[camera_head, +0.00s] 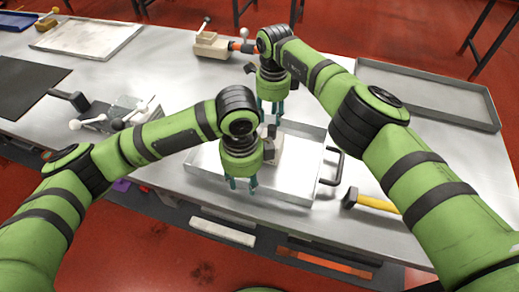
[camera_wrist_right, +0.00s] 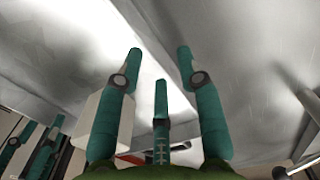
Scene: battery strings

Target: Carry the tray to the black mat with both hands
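The tray (camera_head: 302,172) is a shallow silver metal tray near the table's front edge. Its black right handle (camera_head: 336,168) shows; its left end is partly hidden behind my left arm. A beige block-like object (camera_head: 275,150) stands in the tray, partly hidden by my left gripper. My left gripper (camera_head: 243,184) points down over the tray's front part, fingers apart and empty. My right gripper (camera_head: 271,114) points down by the tray's far edge, fingers apart; its open fingers also show in the right wrist view (camera_wrist_right: 160,70). The black mat (camera_head: 28,85) lies flat and bare at the far left.
A grey clamp fixture (camera_head: 115,115) with white-knobbed levers stands between mat and tray. A yellow-handled hammer (camera_head: 375,202) lies right of the tray. A larger grey tray (camera_head: 425,95) is at back right, a silver tray (camera_head: 88,38) at back left, and a beige fixture (camera_head: 211,44) behind.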

